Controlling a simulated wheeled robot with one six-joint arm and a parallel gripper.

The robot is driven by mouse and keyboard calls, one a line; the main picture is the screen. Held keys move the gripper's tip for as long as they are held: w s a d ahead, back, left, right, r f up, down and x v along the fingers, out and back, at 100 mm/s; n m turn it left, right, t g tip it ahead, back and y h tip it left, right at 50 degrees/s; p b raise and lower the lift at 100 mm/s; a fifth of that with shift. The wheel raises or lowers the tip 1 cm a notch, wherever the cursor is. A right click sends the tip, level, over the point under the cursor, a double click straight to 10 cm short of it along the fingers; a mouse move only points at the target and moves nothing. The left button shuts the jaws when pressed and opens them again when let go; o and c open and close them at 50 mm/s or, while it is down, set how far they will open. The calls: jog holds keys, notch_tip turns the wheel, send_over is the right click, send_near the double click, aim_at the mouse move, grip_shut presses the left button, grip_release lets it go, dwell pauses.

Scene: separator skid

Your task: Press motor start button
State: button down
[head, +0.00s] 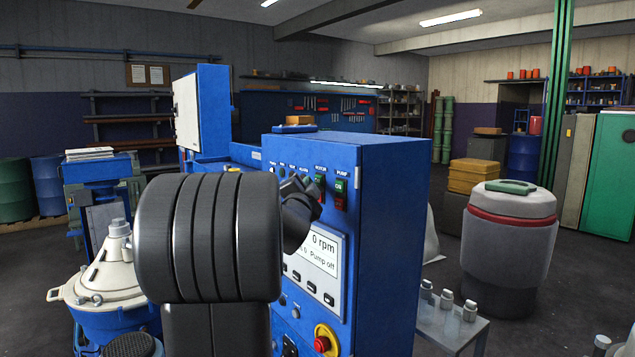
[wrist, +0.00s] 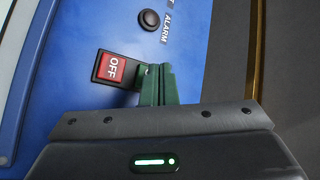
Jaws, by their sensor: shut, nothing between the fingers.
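The blue control cabinet (head: 380,230) stands ahead in the head view. Under the MOTOR label is a green button (head: 319,183), and beside it under PUMP is a green ON button (head: 340,186) with a red one below. My gripper (head: 312,190) is at the MOTOR button and partly covers that switch. In the wrist view a red OFF button (wrist: 112,68) sits beside the closed fingertips of my gripper (wrist: 158,85). The fingers hide what lies beyond it, and I cannot tell whether they touch the panel.
The cabinet display (head: 322,255) reads 0 rpm and Pump off. A red emergency stop (head: 322,344) is low on the panel. A small table with bottles (head: 447,310) stands to the right.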

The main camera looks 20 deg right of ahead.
jog(key=shift+w+d, duration=0.15)
jog(key=shift+d, duration=0.25)
jog(key=shift+w+d+b, duration=0.15)
jog(key=shift+d+b, duration=0.2)
jog(key=shift+b, duration=0.15)
dwell(0.5)
jog(key=shift+a, duration=0.1)
jog(key=shift+s+a, duration=0.3)
jog(key=shift+a, duration=0.3)
jog(key=shift+a+p, duration=0.1)
jog(key=shift+p, duration=0.2)
jog(key=a, duration=0.1)
jog(key=s+a+p, duration=0.1)
jog(key=a, duration=0.2)
jog(key=shift+s+a+p, duration=0.25)
jog(key=shift+s+p, duration=0.05)
jog(key=shift+s, duration=0.05)
